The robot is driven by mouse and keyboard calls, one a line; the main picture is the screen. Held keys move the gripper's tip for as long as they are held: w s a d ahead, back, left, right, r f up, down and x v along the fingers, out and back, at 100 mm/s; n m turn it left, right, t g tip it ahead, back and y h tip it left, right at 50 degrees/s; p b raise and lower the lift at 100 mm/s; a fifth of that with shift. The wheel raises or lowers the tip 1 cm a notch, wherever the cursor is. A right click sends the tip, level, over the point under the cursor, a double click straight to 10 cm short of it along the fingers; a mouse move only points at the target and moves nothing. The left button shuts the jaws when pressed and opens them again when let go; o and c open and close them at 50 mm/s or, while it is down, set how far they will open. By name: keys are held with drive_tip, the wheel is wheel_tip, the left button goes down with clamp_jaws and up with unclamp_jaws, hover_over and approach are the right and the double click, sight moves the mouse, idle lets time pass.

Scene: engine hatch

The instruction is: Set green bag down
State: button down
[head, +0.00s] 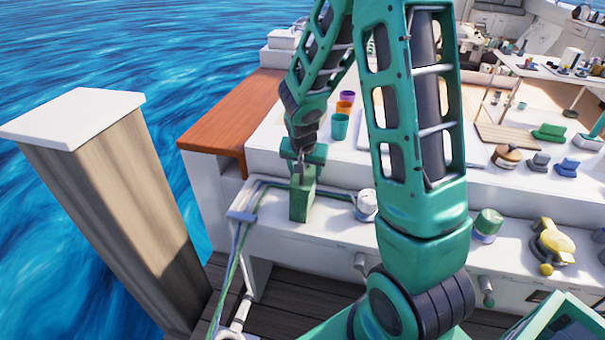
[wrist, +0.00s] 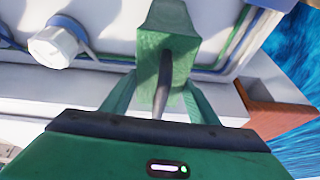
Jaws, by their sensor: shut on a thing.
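The green bag (head: 300,201) is a small upright block-like bag in the head view, at the white ledge left of the picture's middle. My gripper (head: 299,172) is above it and shut on its top. In the wrist view the green bag (wrist: 166,50) is between the two green fingers of my gripper (wrist: 160,95). A dark bar runs down over the bag in that view. The bag's lower end appears close to the white ledge (head: 335,222); I cannot tell whether it touches.
Green and blue hoses run along the ledge beside the bag. A white cap (head: 366,204) stands to its right. Purple, orange and teal cups (head: 340,126) stand on the white deck behind. A wooden post (head: 120,200) with a white top rises at the left.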

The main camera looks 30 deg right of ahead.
drive_tip(key=c, duration=0.7)
unclamp_jaws()
drive_tip(key=shift+o, duration=0.2)
drive_tip(key=v, duration=1.2)
drive_tip(key=s+d+r+n+g+y, duration=0.1)
drive_tip(key=s+d+r, duration=0.1)
drive_tip(key=s, duration=1.2)
drive_tip(key=s+d+r+n+g+y, duration=0.1)
drive_tip(key=s+d+r+g+y, duration=0.1)
drive_tip(key=s, duration=1.3)
drive_tip(key=shift+s+r+n, duration=0.15)
drive_tip(key=shift+r+n, duration=0.25)
drive_tip(key=shift+r, duration=0.05)
